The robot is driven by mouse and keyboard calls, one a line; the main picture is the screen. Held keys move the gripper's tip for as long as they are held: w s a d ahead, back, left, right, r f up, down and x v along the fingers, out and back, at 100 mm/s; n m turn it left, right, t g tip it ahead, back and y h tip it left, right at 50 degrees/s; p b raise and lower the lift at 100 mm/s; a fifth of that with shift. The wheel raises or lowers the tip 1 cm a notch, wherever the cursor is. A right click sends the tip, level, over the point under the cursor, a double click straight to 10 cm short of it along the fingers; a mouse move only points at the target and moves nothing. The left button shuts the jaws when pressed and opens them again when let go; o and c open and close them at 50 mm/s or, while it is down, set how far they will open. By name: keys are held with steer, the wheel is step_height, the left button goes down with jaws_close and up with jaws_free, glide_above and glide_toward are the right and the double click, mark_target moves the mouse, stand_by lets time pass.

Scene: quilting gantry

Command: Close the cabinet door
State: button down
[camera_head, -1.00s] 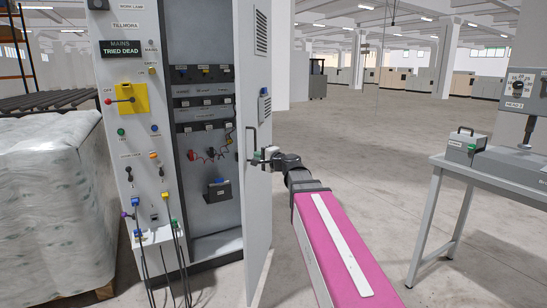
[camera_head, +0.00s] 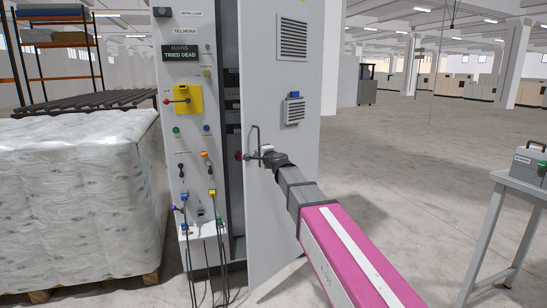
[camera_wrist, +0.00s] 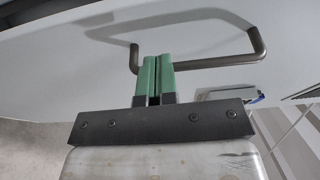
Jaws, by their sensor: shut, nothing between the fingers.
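The grey cabinet (camera_head: 188,140) stands left of centre in the head view. Its door (camera_head: 285,75), with two vents, is partly open, with a narrow dark gap showing the inside. The door's dark looped handle (camera_head: 256,137) also spans the wrist view (camera_wrist: 215,62). My gripper (camera_head: 264,150) is at the lower part of the handle, on the door's outer face. In the wrist view the green fingers (camera_wrist: 153,60) are together and empty, their tips overlapping the handle bar near one end. I cannot tell whether they touch it.
A wrapped pallet load (camera_head: 75,200) stands left of the cabinet. Several cables (camera_head: 205,255) hang from its front panel. A grey table (camera_head: 515,190) with a small case (camera_head: 529,162) is at the right edge. The floor between is clear.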

steer(key=s+a+x, duration=0.1)
steer(key=x, duration=1.3)
steer(key=s+a+x, duration=0.1)
steer(key=a+x, duration=0.1)
steer(key=x, duration=1.2)
steer(key=shift+r, duration=0.15)
steer(key=shift+w, duration=0.1)
steer(key=shift+d, duration=0.1)
